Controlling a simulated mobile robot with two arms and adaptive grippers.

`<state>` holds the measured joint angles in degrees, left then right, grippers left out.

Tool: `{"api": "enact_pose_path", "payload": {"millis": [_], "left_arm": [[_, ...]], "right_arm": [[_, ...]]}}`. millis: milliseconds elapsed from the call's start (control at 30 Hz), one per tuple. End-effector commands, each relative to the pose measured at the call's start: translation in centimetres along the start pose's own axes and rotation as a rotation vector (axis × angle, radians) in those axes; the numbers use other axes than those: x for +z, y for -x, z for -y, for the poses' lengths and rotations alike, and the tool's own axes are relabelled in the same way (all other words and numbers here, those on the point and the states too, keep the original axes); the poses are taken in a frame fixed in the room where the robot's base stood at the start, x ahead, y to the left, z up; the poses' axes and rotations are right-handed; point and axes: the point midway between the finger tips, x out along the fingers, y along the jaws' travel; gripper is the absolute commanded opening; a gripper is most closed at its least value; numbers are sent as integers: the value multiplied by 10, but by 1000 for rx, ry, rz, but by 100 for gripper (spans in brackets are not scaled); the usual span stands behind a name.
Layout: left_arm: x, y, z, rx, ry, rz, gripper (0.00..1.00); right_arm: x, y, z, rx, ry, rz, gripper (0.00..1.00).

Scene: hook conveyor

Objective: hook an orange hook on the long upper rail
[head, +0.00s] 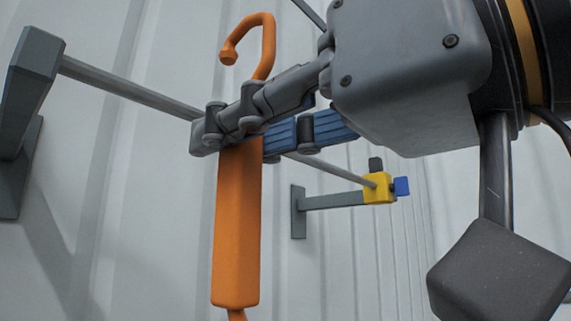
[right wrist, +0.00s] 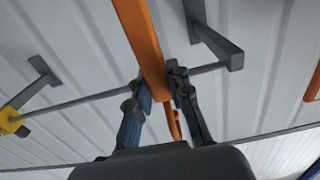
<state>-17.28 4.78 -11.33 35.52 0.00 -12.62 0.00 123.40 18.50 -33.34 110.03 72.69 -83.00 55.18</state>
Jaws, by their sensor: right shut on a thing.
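My right gripper (head: 238,133) is shut on an orange hook (head: 238,225), gripping it just below its curved neck. The hook hangs nearly upright, its open curl above the fingers with the tip to the left. In the right wrist view the fingers (right wrist: 161,92) sit on both sides of the hook (right wrist: 142,40). A long grey rail (head: 125,88) runs behind the hook and gripper, below the curl. A second bar (head: 310,14) shows at the top of the head view, higher than the curl; it is mostly cut off. The curl is on neither. My left gripper is not in view.
A dark bracket (head: 30,85) carries the lower rail's left end. A grey wall arm (head: 330,201) with a yellow block (head: 377,188) and blue piece (head: 402,186) stands at its other end. A ribbed pale wall lies behind. Another orange thing (right wrist: 314,82) is at the wrist view's right edge.

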Motion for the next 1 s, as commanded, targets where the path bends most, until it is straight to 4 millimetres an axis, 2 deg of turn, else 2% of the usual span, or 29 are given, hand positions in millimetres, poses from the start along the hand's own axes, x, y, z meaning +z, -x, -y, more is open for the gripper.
{"api": "enact_pose_path", "payload": {"millis": [933, 1000], "left_arm": [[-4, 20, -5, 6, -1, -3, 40], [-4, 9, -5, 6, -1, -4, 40]], "right_arm": [[1, -76, 0, -1, -1, -1, 0], [12, -77, 0, -1, -1, -1, 0]]}}
